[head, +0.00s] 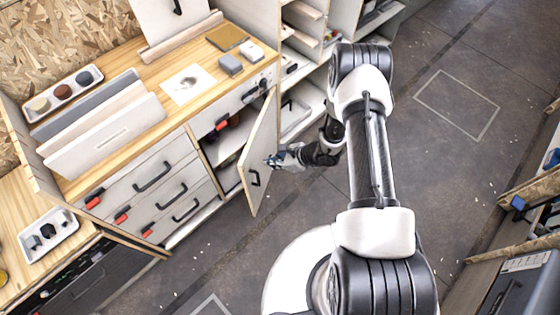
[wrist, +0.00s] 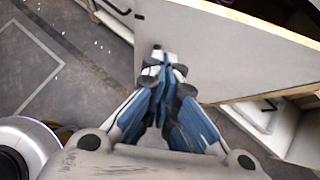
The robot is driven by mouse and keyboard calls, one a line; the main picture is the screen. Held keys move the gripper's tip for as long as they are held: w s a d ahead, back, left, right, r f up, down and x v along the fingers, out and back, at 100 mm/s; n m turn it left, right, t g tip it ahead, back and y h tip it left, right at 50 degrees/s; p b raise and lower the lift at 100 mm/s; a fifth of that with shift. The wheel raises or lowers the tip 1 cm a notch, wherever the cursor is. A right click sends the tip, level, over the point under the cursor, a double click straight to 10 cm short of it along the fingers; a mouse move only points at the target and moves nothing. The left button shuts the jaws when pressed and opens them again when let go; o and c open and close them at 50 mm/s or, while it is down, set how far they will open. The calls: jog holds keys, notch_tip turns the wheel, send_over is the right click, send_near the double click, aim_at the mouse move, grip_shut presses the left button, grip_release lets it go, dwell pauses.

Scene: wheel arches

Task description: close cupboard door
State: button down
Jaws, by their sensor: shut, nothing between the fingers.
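The cupboard door (head: 259,155) stands open, swung out from the cupboard (head: 222,140) below the wooden worktop. It has a dark handle (head: 255,177) on its outer face. My gripper (head: 271,160) is at the door's right side in the head view, close to the panel. In the wrist view my gripper (wrist: 160,62) is shut and empty, with its fingertips over the pale door panel (wrist: 215,50). I cannot tell whether the fingertips touch the panel.
Drawers (head: 155,190) with dark handles and red tags are left of the open cupboard. Open shelves (head: 300,105) stand to its right, behind my gripper. Trays and boards lie on the worktop (head: 140,75). The grey floor (head: 310,210) in front of the door is mostly clear.

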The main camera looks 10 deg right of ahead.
aim_at(248, 163)
jog(key=shift+w+a+f+b, duration=0.2)
jog(key=shift+w+a+f, duration=0.25)
jog(key=shift+a, duration=0.45)
jog(key=shift+w+a+f+b, duration=0.2)
jog(key=shift+w+a, duration=0.3)
jog(key=shift+a, duration=0.45)
jog(key=shift+w+a+f+b, duration=0.15)
jog(key=shift+w+a+f, duration=0.3)
jog(key=shift+a, duration=0.45)
